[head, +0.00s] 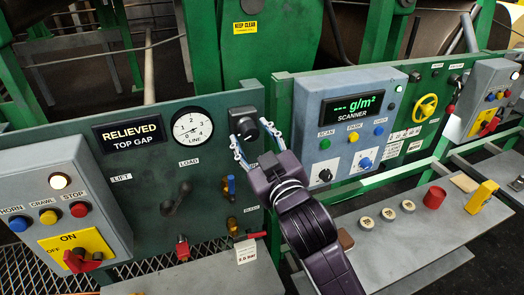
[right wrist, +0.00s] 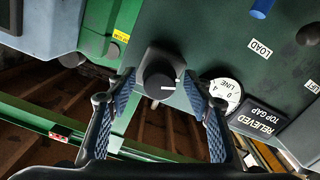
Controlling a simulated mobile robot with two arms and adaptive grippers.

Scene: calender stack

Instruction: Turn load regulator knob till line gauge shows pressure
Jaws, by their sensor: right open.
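The black load regulator knob (head: 243,127) sits at the upper right of the dark green panel, right of the round white line gauge (head: 192,129). The gauge is too small for a sure needle reading. My right gripper (head: 254,138) is open at the knob, with a blue-padded finger on each side. In the right wrist view the knob (right wrist: 158,87) shows between the spread fingers (right wrist: 157,78), with a white mark pointing right. Gaps show beside it; I cannot tell any contact. The gauge (right wrist: 225,94) is partly hidden by a finger there. My left gripper is not in view.
A display (head: 130,133) reads RELIEVED, TOP GAP. A load lever (head: 178,198) and a blue-handled valve (head: 231,186) are below. The scanner box (head: 345,125) stands close right of my right arm. A grey box (head: 75,215) with buttons is at left.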

